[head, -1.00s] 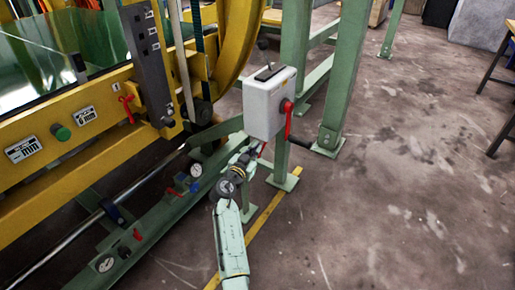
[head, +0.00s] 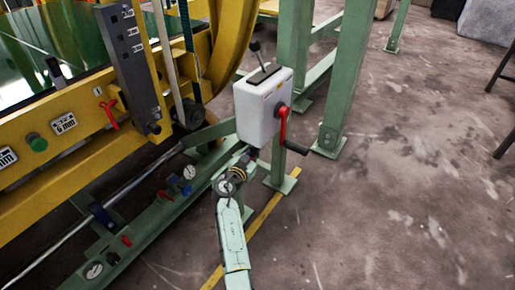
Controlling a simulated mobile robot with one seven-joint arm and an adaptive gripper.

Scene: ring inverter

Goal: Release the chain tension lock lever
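A white control box (head: 257,118) is mounted on a green post in the middle of the head view. A red lever (head: 283,124) hangs down on its right side. A black-knobbed lever (head: 256,54) stands up from the slot on its top. No readable label shows which one is the chain tension lock lever. My gripper (head: 248,157) is low by the box's lower left corner, at the end of my arm. Its fingers are small and partly hidden there, so their opening and any contact are unclear.
A black crank handle (head: 295,147) sticks out right of the box. Green posts (head: 340,85) stand behind it. The yellow machine frame (head: 95,145), with a red handle (head: 110,114) and green button (head: 37,143), is on the left. Gauges line the green lower beam. The floor (head: 410,190) at right is clear.

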